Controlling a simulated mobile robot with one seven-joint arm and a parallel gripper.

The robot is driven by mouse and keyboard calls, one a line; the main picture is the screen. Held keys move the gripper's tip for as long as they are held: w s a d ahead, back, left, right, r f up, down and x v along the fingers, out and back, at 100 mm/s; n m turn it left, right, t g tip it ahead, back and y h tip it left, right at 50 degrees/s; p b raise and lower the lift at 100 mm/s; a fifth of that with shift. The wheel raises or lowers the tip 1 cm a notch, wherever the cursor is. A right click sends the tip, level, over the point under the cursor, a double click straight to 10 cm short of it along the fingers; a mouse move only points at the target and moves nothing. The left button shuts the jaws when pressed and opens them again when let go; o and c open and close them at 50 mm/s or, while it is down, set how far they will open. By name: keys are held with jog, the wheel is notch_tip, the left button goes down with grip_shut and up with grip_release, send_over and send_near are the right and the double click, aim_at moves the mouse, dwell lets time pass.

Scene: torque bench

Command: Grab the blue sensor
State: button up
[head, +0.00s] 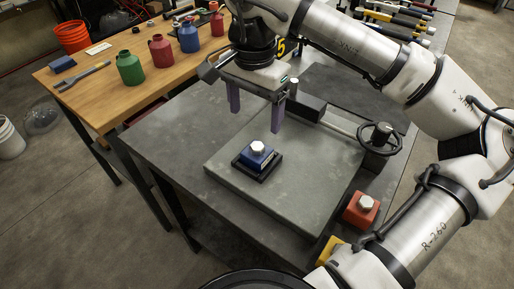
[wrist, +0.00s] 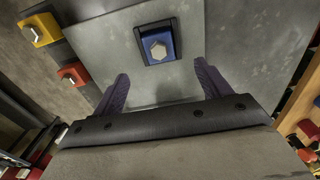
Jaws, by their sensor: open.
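The blue sensor (head: 256,156) is a small blue block with a silver hex bolt head on top. It sits in a black holder (head: 268,173) on a raised grey plate. It also shows in the wrist view (wrist: 158,48), at the top centre, beyond my fingertips. My gripper (head: 255,112) is open and empty, its two purple fingers pointing down above the plate, behind the sensor in the head view. In the wrist view the fingers (wrist: 161,78) are spread wide, with the sensor lying ahead of the gap and not between them.
A red block (head: 361,209) and a yellow block (head: 329,249) with hex heads sit along the bench's right edge. A vise with a handwheel (head: 380,140) stands behind them. Bottles, including a green one (head: 130,68), stand on the wooden table. The plate (head: 310,195) around the sensor is clear.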

send_over(257, 145)
jog(key=f, duration=0.5)
jog(key=shift+s+a+p, duration=0.2)
jog(key=shift+a+p, duration=0.05)
jog(key=shift+p, duration=0.1)
jog(key=shift+w+d+f+p, duration=0.15)
jog(key=shift+f+p, duration=0.45)
jog(key=shift+f, duration=0.8)
jog(key=shift+s+d+f+p, duration=0.1)
jog(key=shift+f+p, duration=0.45)
jog(key=shift+f, duration=0.8)
jog(key=shift+c, duration=0.5)
jog(key=shift+w, duration=0.1)
grip_shut()
jog(key=shift+r, duration=0.15)
